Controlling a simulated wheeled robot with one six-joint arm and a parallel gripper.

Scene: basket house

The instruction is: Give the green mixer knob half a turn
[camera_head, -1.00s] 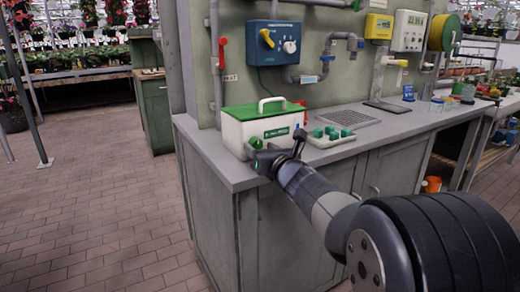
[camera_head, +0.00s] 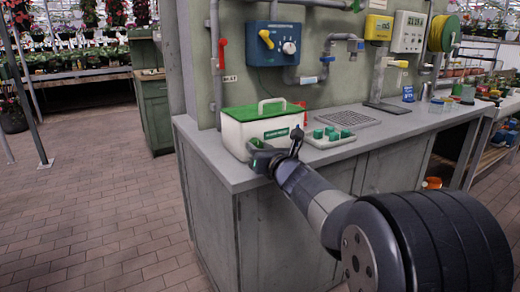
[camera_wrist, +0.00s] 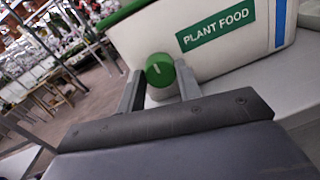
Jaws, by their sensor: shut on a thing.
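The white box (camera_head: 262,130) with a green lid and carry handle stands on the left end of the counter. In the wrist view its front wall (camera_wrist: 215,62) carries a green "PLANT FOOD" label (camera_wrist: 215,25). The round green mixer knob (camera_wrist: 159,68), with a short pale mark on its face, is on the box front at lower left of the label. My gripper (camera_wrist: 158,82) is shut on the knob, one finger on each side. In the head view my gripper (camera_head: 262,157) is at the box's front and mostly hides the knob.
A tray of several green pieces (camera_head: 328,137) sits right of the box, close to my wrist. The grey counter (camera_head: 225,170) has its front edge below my gripper. A blue wall unit (camera_head: 273,43) hangs above. The floor at left is clear.

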